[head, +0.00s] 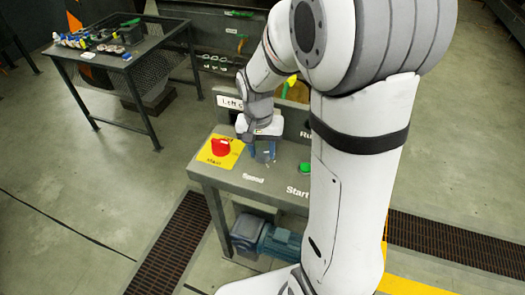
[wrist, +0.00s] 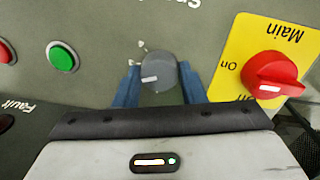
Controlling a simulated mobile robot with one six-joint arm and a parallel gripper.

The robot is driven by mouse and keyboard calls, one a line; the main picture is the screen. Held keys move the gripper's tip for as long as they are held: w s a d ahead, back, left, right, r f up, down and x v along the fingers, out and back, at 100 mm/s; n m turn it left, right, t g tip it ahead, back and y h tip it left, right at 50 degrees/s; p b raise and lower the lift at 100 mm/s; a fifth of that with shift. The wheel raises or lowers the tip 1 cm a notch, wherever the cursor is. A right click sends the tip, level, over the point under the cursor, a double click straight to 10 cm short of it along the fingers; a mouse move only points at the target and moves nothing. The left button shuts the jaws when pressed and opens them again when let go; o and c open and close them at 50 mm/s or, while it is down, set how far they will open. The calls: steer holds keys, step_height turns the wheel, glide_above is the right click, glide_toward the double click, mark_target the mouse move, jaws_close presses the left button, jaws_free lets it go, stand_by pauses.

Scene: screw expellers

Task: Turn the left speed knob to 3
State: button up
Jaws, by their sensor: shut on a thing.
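The speed knob (wrist: 160,70) is round and grey with a white pointer line. In the wrist view the line points left and slightly down. Small white scale marks show at its upper left, too small to read; my fingers cover part of the dial. My gripper (wrist: 158,82) has its two blue fingers on either side of the knob, shut on it. In the head view my gripper (head: 264,152) is down at the control desk (head: 225,180), behind the "Speed" label, and hides the knob.
A red main switch (wrist: 272,75) on a yellow plate sits close beside my gripper. A green button (wrist: 62,56) and a partly cut-off red button (wrist: 5,52) lie on the other side. A table (head: 140,48) with small items stands at the back left.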

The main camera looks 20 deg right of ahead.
mark_target(261, 152)
steer(key=shift+m+b, duration=0.45)
steer(key=shift+m, duration=1.75)
steer(key=o, duration=1)
step_height(261, 152, up, 8)
steer(key=shift+w+a+f, duration=0.1)
steer(key=shift+w+a, duration=0.05)
